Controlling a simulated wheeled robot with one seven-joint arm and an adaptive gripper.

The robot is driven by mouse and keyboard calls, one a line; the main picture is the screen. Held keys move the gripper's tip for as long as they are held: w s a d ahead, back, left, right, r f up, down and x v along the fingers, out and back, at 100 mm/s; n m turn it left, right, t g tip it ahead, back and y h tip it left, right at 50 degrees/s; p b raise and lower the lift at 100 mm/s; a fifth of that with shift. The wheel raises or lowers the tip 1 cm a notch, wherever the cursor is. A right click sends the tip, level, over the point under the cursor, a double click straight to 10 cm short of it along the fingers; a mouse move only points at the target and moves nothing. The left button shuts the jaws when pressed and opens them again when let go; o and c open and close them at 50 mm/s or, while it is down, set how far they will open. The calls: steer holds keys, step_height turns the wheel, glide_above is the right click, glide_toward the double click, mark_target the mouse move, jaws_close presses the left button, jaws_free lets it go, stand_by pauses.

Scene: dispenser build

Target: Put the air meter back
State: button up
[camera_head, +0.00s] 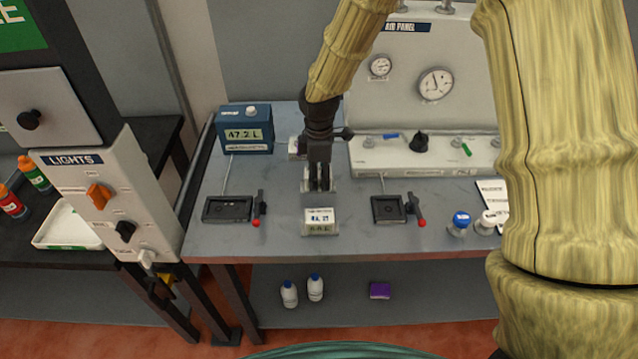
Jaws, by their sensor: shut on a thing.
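My gripper (319,188) is dark, points down over the middle of the grey bench and is shut on a small pale object (306,185), mostly hidden by the fingers. I cannot tell for certain whether this is the air meter. Just in front stands a small pale block (320,219) with a label and a grey display; I cannot tell whether it is joined to the held object. A blue box (247,128) with a "47.2 L" display stands at the back left of the bench. The white air panel (400,115) with two gauges stands behind.
Black clamp plates with red-tipped levers lie left (228,209) and right (390,209) of my gripper. The lights panel (115,195) stands left. Bottles (289,293) and a purple box (380,290) sit below.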

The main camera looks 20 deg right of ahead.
mark_target(319, 186)
steer(key=shift+s+f, duration=0.15)
steer(key=shift+s, duration=0.1)
steer(key=f, duration=0.2)
steer(key=f+p, duration=0.1)
steer(key=shift+w+f, duration=0.2)
steer(key=shift+w, duration=0.1)
steer(key=shift+s+r, duration=0.1)
steer(key=shift+s, duration=0.1)
steer(key=shift+f, duration=0.2)
steer(key=o, duration=1.3)
steer(key=shift+o, duration=0.2)
steer(key=shift+w+r, duration=0.1)
steer(key=shift+r, duration=0.1)
